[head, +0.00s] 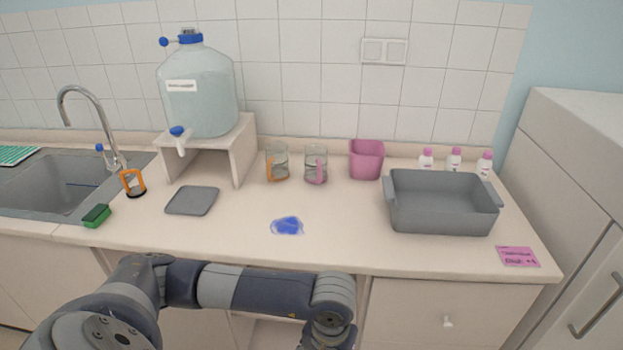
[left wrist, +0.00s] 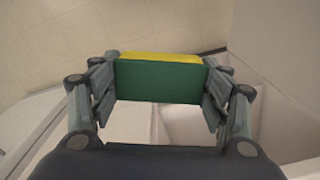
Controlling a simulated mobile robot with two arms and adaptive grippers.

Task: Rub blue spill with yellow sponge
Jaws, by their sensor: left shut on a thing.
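The blue spill (head: 287,226) is a small irregular patch on the counter near its front edge, left of the grey tub. My left gripper (left wrist: 161,88) is shut on a sponge (left wrist: 158,80) with a green face and a yellow layer along its far edge. The sponge is held crosswise between the two fingers. In the head view my left arm reaches across in front of the counter. Its gripper and the sponge are hidden or out of that picture. My right gripper is in neither view.
A green sponge (head: 97,216) lies by the sink (head: 62,200). A grey mat (head: 192,201), two glass mugs (head: 276,164), a pink container (head: 366,160), a grey tub (head: 443,214) and a pink note (head: 517,257) sit on the counter (head: 340,240). The counter around the spill is clear.

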